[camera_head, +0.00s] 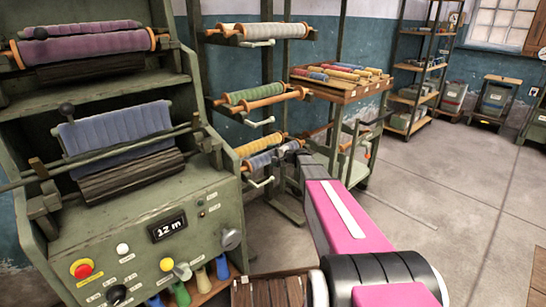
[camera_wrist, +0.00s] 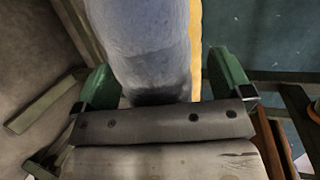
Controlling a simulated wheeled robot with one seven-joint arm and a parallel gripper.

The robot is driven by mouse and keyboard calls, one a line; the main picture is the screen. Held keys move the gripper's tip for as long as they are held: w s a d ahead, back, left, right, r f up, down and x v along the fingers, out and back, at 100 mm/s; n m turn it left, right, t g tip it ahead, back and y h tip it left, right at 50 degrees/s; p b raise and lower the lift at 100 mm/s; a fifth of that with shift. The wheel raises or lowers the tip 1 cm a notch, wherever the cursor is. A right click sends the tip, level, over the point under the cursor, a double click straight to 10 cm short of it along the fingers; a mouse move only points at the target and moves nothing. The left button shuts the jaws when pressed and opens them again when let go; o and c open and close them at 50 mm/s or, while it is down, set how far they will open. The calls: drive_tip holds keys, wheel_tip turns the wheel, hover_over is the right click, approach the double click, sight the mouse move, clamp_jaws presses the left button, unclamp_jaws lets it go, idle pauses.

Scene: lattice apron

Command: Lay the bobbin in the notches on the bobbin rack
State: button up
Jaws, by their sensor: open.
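A blue bobbin (camera_wrist: 155,50) lies between the two green fingers of my gripper (camera_wrist: 165,82) in the wrist view. The fingers stand apart on either side of it, with a visible gap on at least the right. In the head view my gripper (camera_head: 290,151) is at the lower level of the bobbin rack (camera_head: 289,209), by a blue bobbin (camera_head: 257,162). A yellow bobbin (camera_head: 254,147) lies beside the blue one. My arm hides part of the rack, and the notches under the blue bobbin cannot be made out.
Higher rack levels hold green and orange bobbins (camera_head: 254,92) and pale ones (camera_head: 262,30). A machine (camera_head: 205,190) with purple and blue rolls stands close on the left. A wooden tray (camera_head: 340,90) of coloured bobbins is behind. The floor (camera_head: 440,170) on the right is clear.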

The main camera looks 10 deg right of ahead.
drive_tip(key=v, duration=1)
drive_tip(key=shift+s+d, duration=0.25)
drive_tip(key=shift+d, duration=0.05)
